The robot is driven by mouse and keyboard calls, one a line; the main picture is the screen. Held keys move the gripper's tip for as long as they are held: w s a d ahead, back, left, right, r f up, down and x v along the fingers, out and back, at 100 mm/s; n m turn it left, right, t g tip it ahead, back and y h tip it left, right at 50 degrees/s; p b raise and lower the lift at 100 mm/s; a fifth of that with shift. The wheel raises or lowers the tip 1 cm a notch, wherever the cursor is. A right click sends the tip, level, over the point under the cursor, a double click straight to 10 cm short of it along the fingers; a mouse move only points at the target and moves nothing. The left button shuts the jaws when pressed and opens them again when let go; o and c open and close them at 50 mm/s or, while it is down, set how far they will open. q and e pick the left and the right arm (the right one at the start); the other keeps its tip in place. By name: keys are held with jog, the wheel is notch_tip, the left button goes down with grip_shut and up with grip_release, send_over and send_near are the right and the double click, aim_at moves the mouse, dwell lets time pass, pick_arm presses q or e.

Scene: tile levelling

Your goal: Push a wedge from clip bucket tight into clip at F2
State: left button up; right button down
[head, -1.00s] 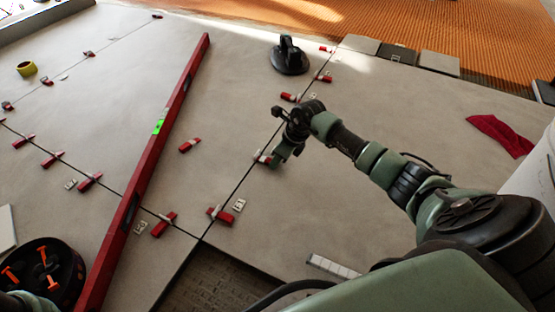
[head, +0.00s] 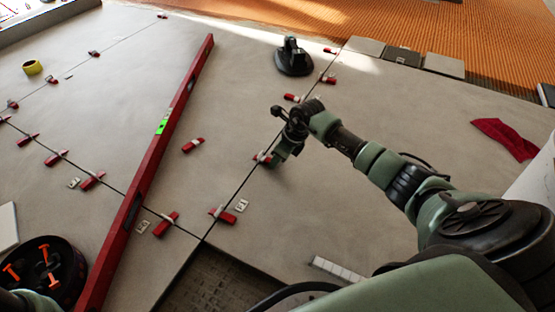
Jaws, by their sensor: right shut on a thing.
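My right gripper (head: 271,160) is low over the tile joint in the middle of the head view. It is shut on a red wedge (head: 260,157), of which only the left end shows. The wedge lies at a pale clip on the joint; the fingers hide most of both, so I cannot tell how deep it sits. A round black bucket (head: 78,270) with orange pieces in it stands at the lower left. A bit of my left arm shows at the bottom left corner, but its gripper does not show.
A long red level (head: 150,165) lies across the tiles left of my right gripper. Red wedges in clips (head: 222,215) line the joints. A black suction cup (head: 293,58) stands beyond my gripper. An untiled gap (head: 210,280) opens at the front. A red cloth (head: 505,138) lies right.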

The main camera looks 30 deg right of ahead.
jog(key=shift+w+a, duration=0.3)
jog(key=shift+w, duration=0.25)
dwell(0.8)
jog(key=c, duration=1.2)
grip_release()
jog(key=shift+c, duration=0.2)
jog(key=p+v, duration=0.6)
jog(key=v, duration=0.1)
jog(key=shift+r, duration=0.4)
jog(key=shift+s, duration=0.15)
